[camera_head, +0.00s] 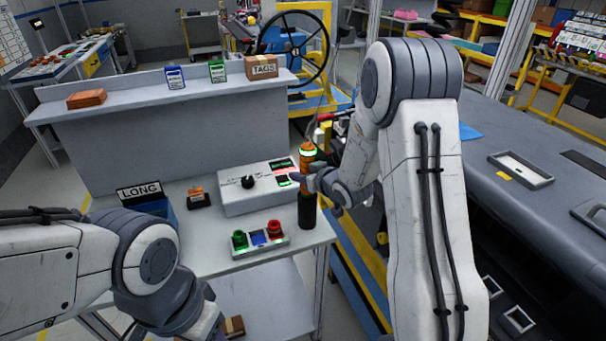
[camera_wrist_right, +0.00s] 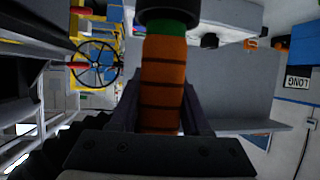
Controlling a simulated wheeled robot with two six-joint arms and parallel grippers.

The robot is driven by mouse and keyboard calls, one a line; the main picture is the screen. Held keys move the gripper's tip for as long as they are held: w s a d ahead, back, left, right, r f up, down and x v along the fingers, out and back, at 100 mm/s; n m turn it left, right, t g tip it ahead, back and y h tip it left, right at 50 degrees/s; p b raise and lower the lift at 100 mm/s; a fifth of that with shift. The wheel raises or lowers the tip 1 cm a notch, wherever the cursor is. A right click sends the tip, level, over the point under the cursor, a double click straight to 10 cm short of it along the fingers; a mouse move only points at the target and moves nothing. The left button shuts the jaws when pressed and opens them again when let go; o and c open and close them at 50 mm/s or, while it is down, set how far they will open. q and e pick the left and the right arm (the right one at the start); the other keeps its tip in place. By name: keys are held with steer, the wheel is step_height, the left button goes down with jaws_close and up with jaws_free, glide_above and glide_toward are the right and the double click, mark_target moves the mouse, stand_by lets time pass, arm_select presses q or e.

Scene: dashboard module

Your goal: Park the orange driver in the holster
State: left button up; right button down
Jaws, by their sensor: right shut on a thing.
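The orange driver (camera_head: 307,158) stands about upright at the right edge of the grey table, with a green band near its top. My right gripper (camera_head: 301,180) is shut on it. In the right wrist view the ridged orange handle of the driver (camera_wrist_right: 162,85) lies between the two fingers, with a green ring and a dark part beyond it. A dark cylinder (camera_head: 307,212) is directly below the gripper; I cannot tell whether it is the holster or the driver's lower part. My left gripper (camera_head: 208,322) is low at the front, its fingertips unclear.
A grey control box (camera_head: 240,204) with a black knob is left of the driver. A button panel (camera_head: 250,246) with green, blue and red buttons lies in front. A blue bin (camera_head: 165,212) with a LONG sign (camera_head: 139,191) is further left. A raised shelf (camera_head: 130,88) stands behind.

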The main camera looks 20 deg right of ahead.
steer(key=shift+f, duration=0.15)
stand_by(0.4)
steer(key=shift+c, duration=1.4)
jaws_free()
steer(key=b+v, duration=0.2)
steer(key=v, duration=0.8)
steer(key=s+a+f+m+g+h, duration=0.1)
steer(key=s+a+f+g, duration=0.2)
steer(key=s+g, duration=0.35)
steer(key=s+a+f+m+g+h, duration=0.1)
steer(key=s+a+f+g, duration=0.15)
steer(key=s, duration=0.65)
steer(key=s+a+r+n+g, duration=0.2)
steer(key=s+a+n, duration=0.1)
steer(key=s+a, duration=0.3)
steer(key=s+a+r+n+g, duration=0.1)
steer(key=s+a+r+n, duration=0.2)
steer(key=s+a, duration=0.4)
steer(key=shift+s+n+g+y, duration=0.35)
steer(key=shift+s+n, duration=0.25)
steer(key=shift+s, duration=0.35)
